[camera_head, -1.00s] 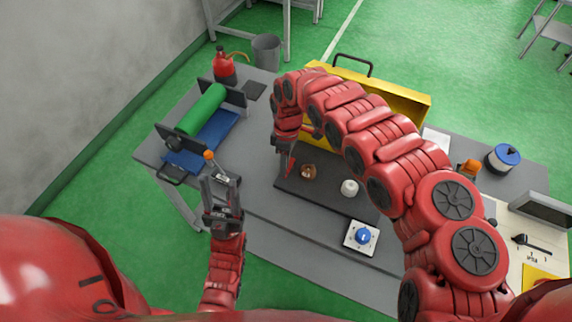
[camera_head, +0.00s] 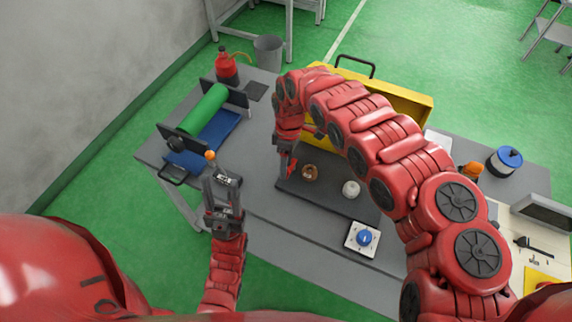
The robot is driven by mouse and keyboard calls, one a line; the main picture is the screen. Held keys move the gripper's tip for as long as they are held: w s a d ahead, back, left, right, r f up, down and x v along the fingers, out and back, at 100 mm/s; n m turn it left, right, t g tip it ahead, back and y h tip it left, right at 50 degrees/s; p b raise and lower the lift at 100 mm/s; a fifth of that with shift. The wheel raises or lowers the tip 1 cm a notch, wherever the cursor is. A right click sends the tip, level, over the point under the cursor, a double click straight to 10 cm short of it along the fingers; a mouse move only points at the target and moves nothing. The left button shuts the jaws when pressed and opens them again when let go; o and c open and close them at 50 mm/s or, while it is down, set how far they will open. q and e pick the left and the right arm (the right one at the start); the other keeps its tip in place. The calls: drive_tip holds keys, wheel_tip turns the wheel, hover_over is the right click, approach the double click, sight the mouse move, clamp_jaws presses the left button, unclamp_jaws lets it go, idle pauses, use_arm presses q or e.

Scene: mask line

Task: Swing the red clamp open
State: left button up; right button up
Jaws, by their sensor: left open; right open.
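My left gripper (camera_head: 224,184) is open at the front edge of the grey workbench, fingers pointing away from me. A small orange ball knob (camera_head: 210,155) stands just beyond its left fingertip, beside a small metal fitting (camera_head: 227,179); contact cannot be told. My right gripper (camera_head: 286,168) is open and points down at the left edge of the dark mat. A small red piece (camera_head: 292,167) shows right at its fingers; whether this is the red clamp or part of the gripper cannot be told. No other clearly red clamp shows; my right arm hides part of the bench.
A green roll (camera_head: 202,108) lies over a blue tray (camera_head: 207,146) at left. A red bottle (camera_head: 226,68) stands behind. The dark mat (camera_head: 325,193) holds a brown ring (camera_head: 310,172) and white knob (camera_head: 351,189). A blue dial (camera_head: 364,238) sits in front; a yellow box (camera_head: 416,104) stands behind.

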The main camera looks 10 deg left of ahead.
drive_tip(key=w+r+b, duration=0.3)
drive_tip(key=r+b, duration=0.1)
drive_tip(key=r, duration=1.2)
drive_tip(key=shift+w+d+r+b, duration=0.15)
drive_tip(key=shift+d+r+b, duration=0.1)
drive_tip(key=shift+r+b, duration=0.1)
drive_tip(key=shift+f, duration=0.1)
